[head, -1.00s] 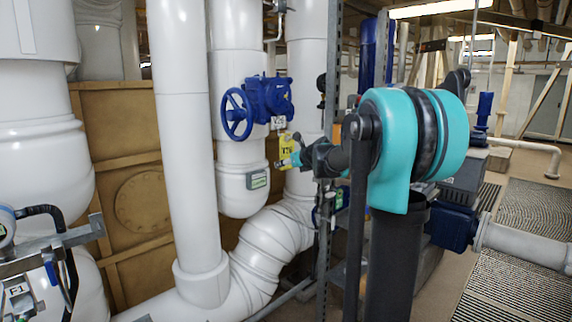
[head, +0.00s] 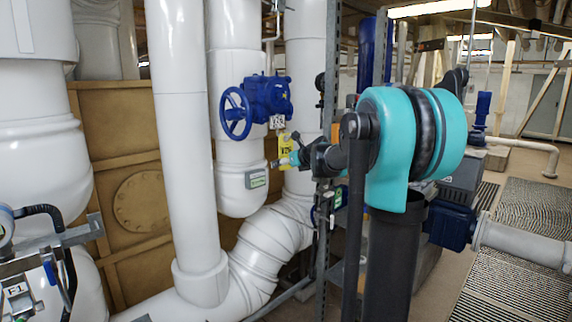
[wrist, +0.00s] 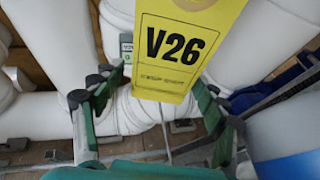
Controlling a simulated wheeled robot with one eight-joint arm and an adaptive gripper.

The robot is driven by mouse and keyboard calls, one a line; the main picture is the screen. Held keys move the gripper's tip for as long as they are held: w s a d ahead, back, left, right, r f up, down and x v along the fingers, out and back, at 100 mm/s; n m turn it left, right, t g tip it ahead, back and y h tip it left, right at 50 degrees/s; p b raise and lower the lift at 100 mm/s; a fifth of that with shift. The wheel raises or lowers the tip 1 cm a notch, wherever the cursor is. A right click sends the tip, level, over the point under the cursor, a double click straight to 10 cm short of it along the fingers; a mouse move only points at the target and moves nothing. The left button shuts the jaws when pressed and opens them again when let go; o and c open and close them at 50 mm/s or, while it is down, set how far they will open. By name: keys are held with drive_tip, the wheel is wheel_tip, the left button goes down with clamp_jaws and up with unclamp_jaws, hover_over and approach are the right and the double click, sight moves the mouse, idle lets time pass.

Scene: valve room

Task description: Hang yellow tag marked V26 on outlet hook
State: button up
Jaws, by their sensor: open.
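The yellow tag marked V26 (wrist: 178,50) hangs upright in the wrist view, its top cut off by the picture edge. In the head view the tag (head: 284,142) is just below the blue valve, in front of the white pipes. My gripper (wrist: 160,88) is open, with one green finger on each side of the tag's lower part. The fingers look apart from the tag. In the head view my gripper (head: 283,161) is at the tag's lower end, small and partly overlapping it. The outlet hook cannot be made out, so what holds the tag's top is hidden.
A blue valve with a handwheel (head: 235,114) sits just above and left of the tag. A small white label plate (head: 277,122) is beneath its body. Thick white pipes (head: 185,130) stand to the left. A grey metal upright (head: 329,80) stands close on the right.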

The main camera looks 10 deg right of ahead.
drive_tip(key=v, duration=1.2)
drive_tip(key=s+a+f+n+g+h, duration=0.1)
drive_tip(key=s+a+f+n+g, duration=0.1)
drive_tip(key=s+f+n, duration=0.7)
drive_tip(key=s+a+f+n+g, duration=0.25)
drive_tip(key=s+f+n, duration=0.45)
drive_tip(key=f, duration=0.5)
drive_tip(key=s+d+f+n+g+h, duration=0.2)
drive_tip(key=s+f+n, duration=0.6)
drive_tip(key=s, duration=0.1)
drive_tip(key=s+d+f+n+g+h, duration=0.1)
drive_tip(key=s+d+f+n+g, duration=0.1)
drive_tip(key=s+f+n, duration=0.5)
drive_tip(key=shift+s+d+f+n+h, duration=0.25)
drive_tip(key=shift+s+f+n+h, duration=0.15)
drive_tip(key=shift+s, duration=0.45)
drive_tip(key=shift+r, duration=0.1)
